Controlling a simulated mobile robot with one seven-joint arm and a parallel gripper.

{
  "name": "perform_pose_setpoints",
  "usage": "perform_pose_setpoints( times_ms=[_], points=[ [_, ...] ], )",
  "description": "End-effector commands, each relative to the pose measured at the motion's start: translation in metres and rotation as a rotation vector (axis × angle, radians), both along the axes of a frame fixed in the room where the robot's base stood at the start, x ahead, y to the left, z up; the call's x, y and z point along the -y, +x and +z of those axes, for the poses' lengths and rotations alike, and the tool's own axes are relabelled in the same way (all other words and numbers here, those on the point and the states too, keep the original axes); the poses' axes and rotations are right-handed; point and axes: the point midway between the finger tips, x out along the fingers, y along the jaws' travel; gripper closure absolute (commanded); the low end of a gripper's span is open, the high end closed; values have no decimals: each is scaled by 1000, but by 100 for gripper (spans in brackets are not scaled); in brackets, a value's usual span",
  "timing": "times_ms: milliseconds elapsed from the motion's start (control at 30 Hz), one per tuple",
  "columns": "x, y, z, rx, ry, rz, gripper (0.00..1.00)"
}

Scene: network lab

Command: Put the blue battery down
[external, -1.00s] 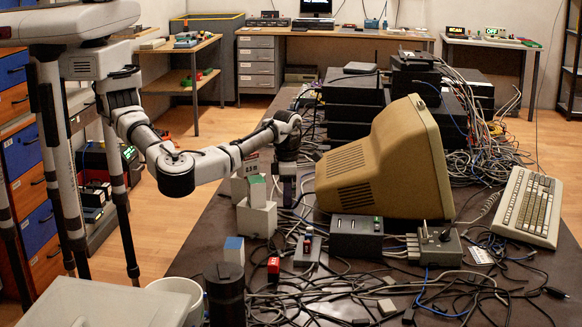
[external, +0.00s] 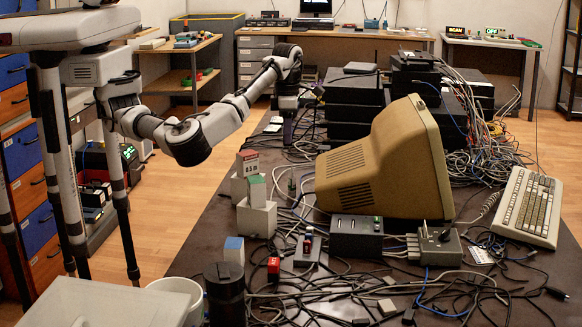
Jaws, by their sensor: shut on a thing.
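My gripper (external: 288,128) is over the far left part of the dark table (external: 203,222), left of the stacked black boxes. It points down and is small and dark here. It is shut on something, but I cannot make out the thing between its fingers. A green-topped block (external: 257,191) and a red-topped block (external: 247,163) stand in pale holders farther back.
A beige monitor (external: 385,160) and the stacked black boxes (external: 352,100) fill the right side. Loose cables (external: 350,290) cover much of the table's front and middle. Small pale flat items (external: 272,128) lie beside my gripper. The left strip of table is bare.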

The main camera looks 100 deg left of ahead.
Motion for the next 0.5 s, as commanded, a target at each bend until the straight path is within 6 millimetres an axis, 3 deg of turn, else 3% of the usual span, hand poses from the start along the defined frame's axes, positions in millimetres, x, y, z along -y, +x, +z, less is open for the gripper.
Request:
perform_pose_setpoints(
  times_ms=[133,267,500],
  points=[
    [7,15,6,1,1,-59,92],
    [24,46,18,1,1,-187,92],
    [77,110,41,1,2,-498,92]
  ],
)
